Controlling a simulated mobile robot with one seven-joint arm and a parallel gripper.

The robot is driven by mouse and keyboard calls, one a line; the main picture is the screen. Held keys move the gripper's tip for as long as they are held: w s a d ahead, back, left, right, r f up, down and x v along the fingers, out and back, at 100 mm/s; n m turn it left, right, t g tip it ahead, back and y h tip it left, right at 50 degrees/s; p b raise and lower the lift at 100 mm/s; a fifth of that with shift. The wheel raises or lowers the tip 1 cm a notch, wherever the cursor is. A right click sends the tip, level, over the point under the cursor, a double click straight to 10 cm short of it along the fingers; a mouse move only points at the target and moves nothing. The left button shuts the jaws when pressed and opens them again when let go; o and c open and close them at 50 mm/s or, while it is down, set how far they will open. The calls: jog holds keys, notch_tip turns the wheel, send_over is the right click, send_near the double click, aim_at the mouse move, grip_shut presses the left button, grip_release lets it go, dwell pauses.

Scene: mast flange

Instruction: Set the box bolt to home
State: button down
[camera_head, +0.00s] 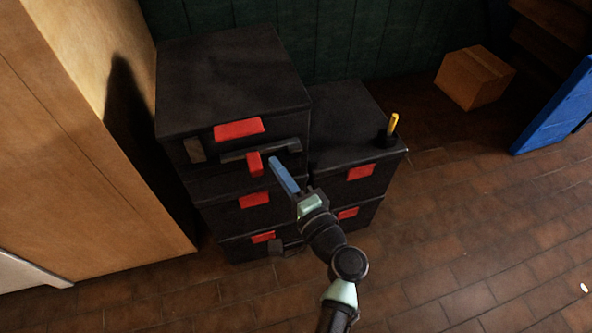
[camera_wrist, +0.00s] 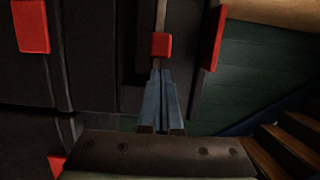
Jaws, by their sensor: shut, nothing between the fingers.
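The black box (camera_head: 225,75) sits at the top of a stack of dark boxes. On its front is a dark horizontal bolt bar (camera_head: 276,149) with a red knob (camera_head: 254,164) hanging near its left part. My gripper (camera_head: 273,160) is shut and empty, its blue fingers pointing at the box front just right of the knob. In the wrist view the red knob (camera_wrist: 161,45) lies straight beyond my shut fingertips (camera_wrist: 161,72). I cannot tell whether they touch it. A pale strip (camera_wrist: 161,14) runs beyond the knob.
Red plates (camera_head: 238,129) mark the box fronts. A lower stack (camera_head: 340,120) with a yellow-handled item (camera_head: 393,124) stands at right. A wooden cabinet (camera_head: 90,130) is close on the left. A carton (camera_head: 474,78) lies at the back. The brick floor at right is mostly clear.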

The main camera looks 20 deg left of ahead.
aim_at(252, 177)
jog(key=shift+s+a, duration=0.2)
jog(key=shift+a, duration=0.1)
jog(key=s+a, duration=0.1)
jog(key=a, duration=0.1)
jog(key=s+a, duration=0.1)
jog(key=a, duration=0.1)
jog(key=shift+s, duration=0.35)
